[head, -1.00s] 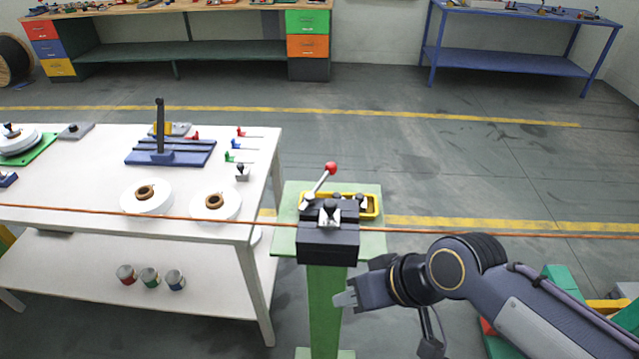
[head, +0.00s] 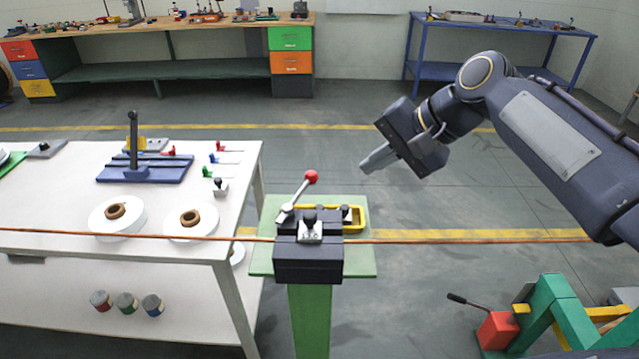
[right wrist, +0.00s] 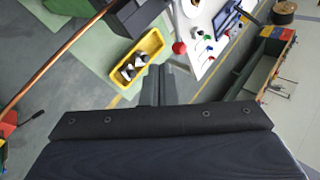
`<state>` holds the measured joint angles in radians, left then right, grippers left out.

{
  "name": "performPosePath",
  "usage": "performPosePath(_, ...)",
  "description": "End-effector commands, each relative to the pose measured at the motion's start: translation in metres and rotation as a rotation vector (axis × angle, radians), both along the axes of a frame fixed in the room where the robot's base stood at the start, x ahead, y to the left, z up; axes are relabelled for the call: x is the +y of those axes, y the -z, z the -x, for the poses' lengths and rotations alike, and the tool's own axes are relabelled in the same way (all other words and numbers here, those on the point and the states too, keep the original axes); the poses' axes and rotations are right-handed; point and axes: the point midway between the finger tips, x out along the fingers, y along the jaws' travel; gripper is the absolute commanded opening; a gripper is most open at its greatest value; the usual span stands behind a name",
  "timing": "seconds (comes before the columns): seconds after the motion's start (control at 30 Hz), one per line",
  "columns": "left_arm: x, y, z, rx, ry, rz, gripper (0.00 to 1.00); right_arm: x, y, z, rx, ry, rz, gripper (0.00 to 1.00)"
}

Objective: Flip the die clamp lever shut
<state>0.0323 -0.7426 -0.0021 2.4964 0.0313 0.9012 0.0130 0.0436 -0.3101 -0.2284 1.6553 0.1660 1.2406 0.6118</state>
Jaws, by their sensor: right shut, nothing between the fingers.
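The die clamp lever (head: 298,193) is a silver rod with a red ball knob (head: 311,177). It stands up tilted to the right from the dark clamp block (head: 308,263) on a green pedestal (head: 311,318). The copper wire (head: 420,240) runs across through the block. In the right wrist view the red knob (right wrist: 179,48) shows just right of the fingertips. My right gripper (head: 366,165) is shut and empty, above and to the right of the lever, apart from it. In the right wrist view its fingers (right wrist: 158,70) point toward the clamp. My left gripper is not in view.
A yellow tray (head: 361,222) with small knobbed parts sits behind the block; it also shows in the right wrist view (right wrist: 136,65). The white table (head: 60,190) at left holds white spools and a blue stand (head: 145,167). A green frame (head: 552,310) stands at lower right.

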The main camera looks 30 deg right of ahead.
Motion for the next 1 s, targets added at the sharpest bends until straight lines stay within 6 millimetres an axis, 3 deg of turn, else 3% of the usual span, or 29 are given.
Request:
performPosePath(0.37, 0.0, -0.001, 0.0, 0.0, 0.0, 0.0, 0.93, 0.006, 0.012, -0.008, 0.002, -0.003, 0.001, 0.0)
performPosePath(0.77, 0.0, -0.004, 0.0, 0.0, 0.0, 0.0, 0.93, 0.036, 0.075, -0.054, 0.003, -0.005, 0.001, 0.0)
performPosePath(1.0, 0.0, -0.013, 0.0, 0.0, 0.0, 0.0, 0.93, 0.052, 0.081, -0.082, 0.0, -0.004, 0.004, 0.0)
